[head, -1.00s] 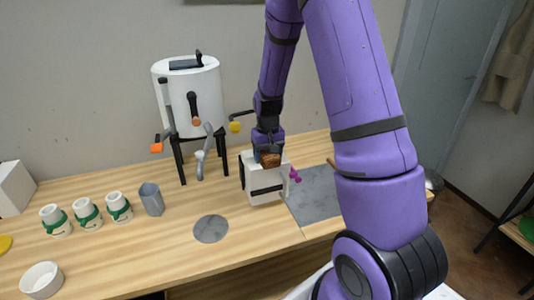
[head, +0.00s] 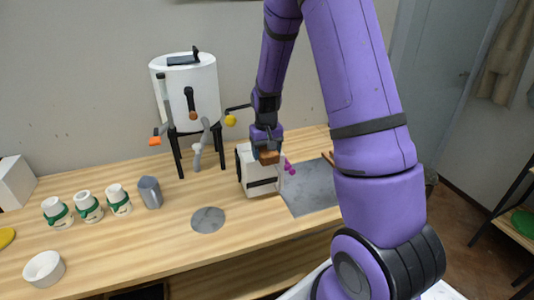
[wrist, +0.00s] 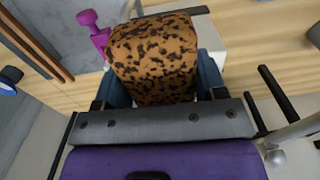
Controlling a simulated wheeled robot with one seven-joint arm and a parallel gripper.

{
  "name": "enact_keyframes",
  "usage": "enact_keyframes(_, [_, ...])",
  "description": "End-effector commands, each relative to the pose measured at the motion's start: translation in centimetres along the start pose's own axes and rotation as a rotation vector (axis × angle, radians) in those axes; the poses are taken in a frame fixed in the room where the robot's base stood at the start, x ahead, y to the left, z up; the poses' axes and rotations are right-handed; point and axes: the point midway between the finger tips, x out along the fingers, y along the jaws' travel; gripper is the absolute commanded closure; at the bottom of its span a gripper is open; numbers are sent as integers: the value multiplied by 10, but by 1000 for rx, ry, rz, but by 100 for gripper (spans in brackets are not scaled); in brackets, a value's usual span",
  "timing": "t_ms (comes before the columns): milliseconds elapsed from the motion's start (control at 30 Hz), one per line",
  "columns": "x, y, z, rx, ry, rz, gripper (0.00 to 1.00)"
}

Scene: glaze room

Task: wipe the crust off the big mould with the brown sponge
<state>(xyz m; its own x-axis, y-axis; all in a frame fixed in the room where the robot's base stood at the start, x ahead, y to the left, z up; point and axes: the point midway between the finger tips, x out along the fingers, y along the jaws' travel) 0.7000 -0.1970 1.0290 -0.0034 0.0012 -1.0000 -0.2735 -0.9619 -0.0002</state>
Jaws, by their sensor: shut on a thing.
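The brown sponge (head: 269,157), speckled with dark spots, is held between the fingers of my gripper (head: 266,147). It fills the middle of the wrist view (wrist: 152,60), with the gripper (wrist: 150,90) shut around it. A white block with a dark band and purple knobs (head: 262,187), seemingly the big mould, stands on the bench below the sponge. The sponge is over its top; I cannot tell whether they touch. Part of the white block (wrist: 212,38) shows beside the sponge in the wrist view. I cannot make out any crust; the sponge and gripper hide part of the top.
A white tank (head: 188,95) on black legs stands behind left. A grey slab (head: 312,190) lies right of the block, a grey disc (head: 208,220) at front left. Several white jars with green bands (head: 88,206), a grey cup (head: 150,192) and a white bowl (head: 44,269) are left.

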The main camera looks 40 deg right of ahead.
Motion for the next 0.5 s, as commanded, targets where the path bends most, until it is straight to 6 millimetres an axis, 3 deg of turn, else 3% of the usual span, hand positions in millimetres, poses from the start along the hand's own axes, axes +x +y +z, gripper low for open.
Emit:
enact_keyframes(33, [-16, 0, -2, -1, 10, 0, 70])
enact_keyframes(500, [-57, 2, -5, 0, 6, 0, 70])
